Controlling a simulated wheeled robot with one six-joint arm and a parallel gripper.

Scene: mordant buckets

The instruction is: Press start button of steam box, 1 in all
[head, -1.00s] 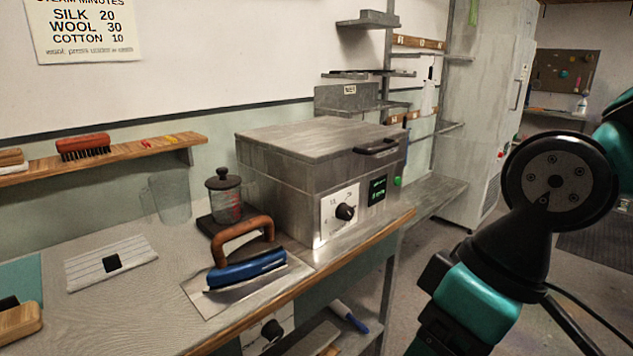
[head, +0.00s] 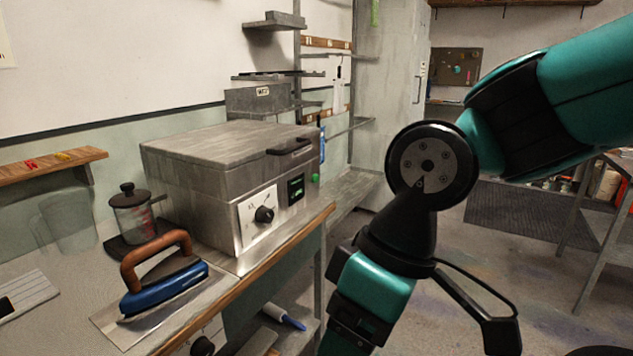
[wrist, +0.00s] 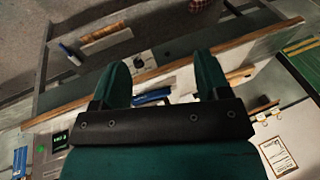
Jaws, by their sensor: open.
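The steam box (head: 185,188) is a grey metal box with a closed lid and a black handle, standing on the bench in the head view. Its front has a white plate with a black dial (head: 264,214), a small dark display with green digits (head: 296,189), and a green button (head: 315,179) at the right edge. The display also shows in the wrist view (wrist: 60,140). My gripper (wrist: 166,75) is open and empty in the wrist view, its two fingers apart above the bench edge, away from the steam box front. In the head view my arm stands right of the box.
Shelves rise behind the box. Open floor (head: 520,255) lies to the right, with a metal table at the far right.

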